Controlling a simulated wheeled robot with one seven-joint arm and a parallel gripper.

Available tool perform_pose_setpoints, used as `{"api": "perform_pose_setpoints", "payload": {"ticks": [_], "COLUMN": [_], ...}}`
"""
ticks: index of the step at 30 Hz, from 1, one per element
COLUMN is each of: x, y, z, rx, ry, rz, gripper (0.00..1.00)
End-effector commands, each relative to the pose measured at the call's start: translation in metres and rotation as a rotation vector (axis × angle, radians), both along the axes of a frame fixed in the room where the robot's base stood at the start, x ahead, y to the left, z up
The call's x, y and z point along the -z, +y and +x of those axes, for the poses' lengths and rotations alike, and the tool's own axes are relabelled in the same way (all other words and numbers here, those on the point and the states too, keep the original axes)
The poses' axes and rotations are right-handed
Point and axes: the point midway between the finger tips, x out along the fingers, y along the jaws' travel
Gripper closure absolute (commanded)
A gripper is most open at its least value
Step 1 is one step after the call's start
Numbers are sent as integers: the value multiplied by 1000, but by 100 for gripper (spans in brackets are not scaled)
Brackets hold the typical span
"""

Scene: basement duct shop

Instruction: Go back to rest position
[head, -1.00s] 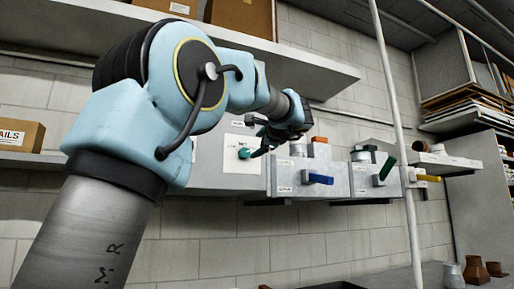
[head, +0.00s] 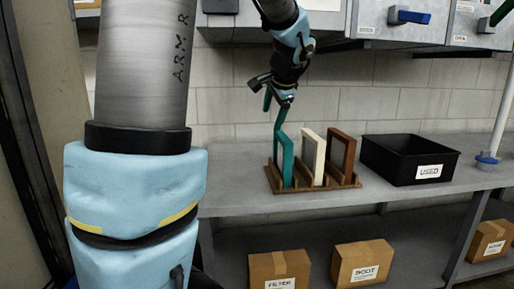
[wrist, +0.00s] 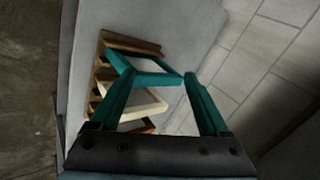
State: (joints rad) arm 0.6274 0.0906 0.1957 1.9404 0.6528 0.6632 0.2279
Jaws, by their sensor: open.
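My gripper (head: 273,108) hangs from my arm above the left end of a wooden rack on the bench. Its two teal fingers are spread apart in the wrist view (wrist: 160,76), with nothing clearly held between them. A teal frame (head: 285,158) stands in the leftmost place of the rack, just below the fingers. It also shows between and beyond the fingers in the wrist view (wrist: 150,79). The head view does not settle whether a finger touches the frame's top.
The rack (head: 350,183) also holds a cream frame (head: 308,155) and a brown frame (head: 343,150). A black bin labelled USED (head: 400,172) stands to the right. Grey boxes with a blue handle (head: 410,17) hang above. Cardboard boxes (head: 279,265) sit below the bench.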

Motion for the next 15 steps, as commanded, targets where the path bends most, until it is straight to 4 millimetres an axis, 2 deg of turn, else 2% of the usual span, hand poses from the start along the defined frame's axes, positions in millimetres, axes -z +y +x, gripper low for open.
{"api": "perform_pose_setpoints", "payload": {"ticks": [1, 6, 10, 12, 15], "x": [30, 116, 163, 180, 194], "y": [21, 69, 94, 102, 108], "z": [-17, -89, -146, -172, -196], "rx": [-77, -383, -631, -743, -854], "ry": [61, 240, 335, 367, 392], "rz": [-56, -277, -418, -472, -523], "gripper": [21, 21, 21, 21, 21]}}
